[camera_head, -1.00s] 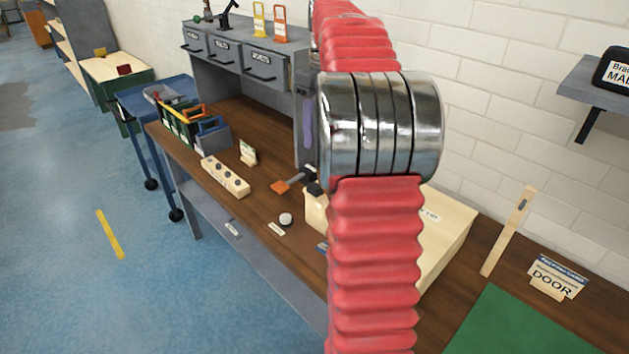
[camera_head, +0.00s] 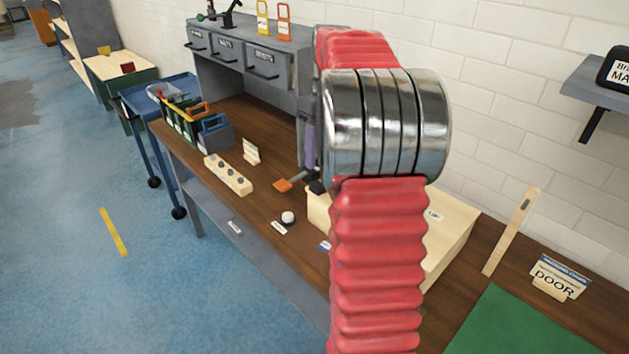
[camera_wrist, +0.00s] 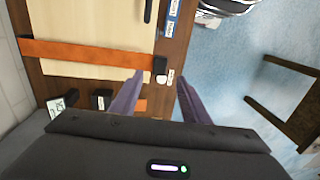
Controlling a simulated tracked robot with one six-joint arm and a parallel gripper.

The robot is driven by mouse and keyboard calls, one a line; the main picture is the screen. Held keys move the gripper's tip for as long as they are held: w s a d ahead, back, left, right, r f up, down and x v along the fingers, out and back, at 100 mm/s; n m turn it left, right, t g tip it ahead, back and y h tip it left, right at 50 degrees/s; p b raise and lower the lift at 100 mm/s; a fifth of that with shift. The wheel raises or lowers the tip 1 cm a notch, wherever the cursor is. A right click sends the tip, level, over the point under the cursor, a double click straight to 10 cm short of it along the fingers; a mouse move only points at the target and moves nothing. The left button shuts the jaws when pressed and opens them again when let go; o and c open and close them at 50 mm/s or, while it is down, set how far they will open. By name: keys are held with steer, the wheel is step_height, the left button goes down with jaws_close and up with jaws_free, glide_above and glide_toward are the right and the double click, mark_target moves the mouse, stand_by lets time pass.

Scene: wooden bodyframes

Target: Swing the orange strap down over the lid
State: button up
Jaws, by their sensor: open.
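In the wrist view the orange strap (camera_wrist: 90,55) runs across a pale wooden panel (camera_wrist: 95,20), which looks like the lid. The strap's right end meets a small black piece with a white thing beside it. I cannot tell whether a finger touches the strap. In the head view the pale box (camera_head: 450,222) is partly hidden behind my red arm, and the strap is not clearly visible.
A green mat (camera_head: 525,325) and an upright wooden strip (camera_head: 512,232) lie right of the box.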

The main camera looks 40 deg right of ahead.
mark_target(318, 184)
steer(key=f, duration=0.7)
steer(key=shift+a+f, duration=0.35)
steer(key=shift+f, duration=0.05)
steer(key=shift+c, duration=0.2)
jaws_close()
